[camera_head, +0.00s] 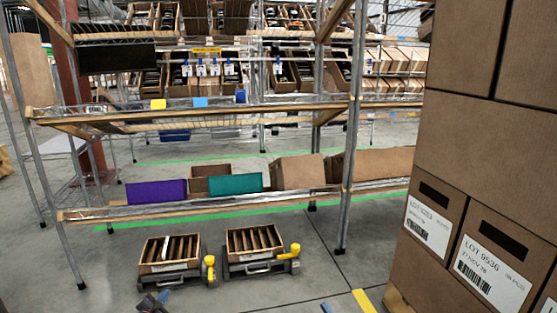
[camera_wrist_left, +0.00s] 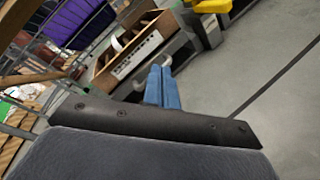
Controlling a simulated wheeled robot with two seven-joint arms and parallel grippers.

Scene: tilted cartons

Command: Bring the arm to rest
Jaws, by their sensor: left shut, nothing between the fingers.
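My left gripper (camera_head: 163,296) shows at the bottom left of the head view, low in front of the two carts. Its blue fingers also show in the left wrist view (camera_wrist_left: 162,86), side by side and shut with nothing between them. Most of my left arm is outside the head view. A small blue tip at the bottom edge of the head view may belong to my right gripper, but too little shows to tell.
Stacked cartons (camera_head: 487,145) fill the right side. Grey floor between is clear.

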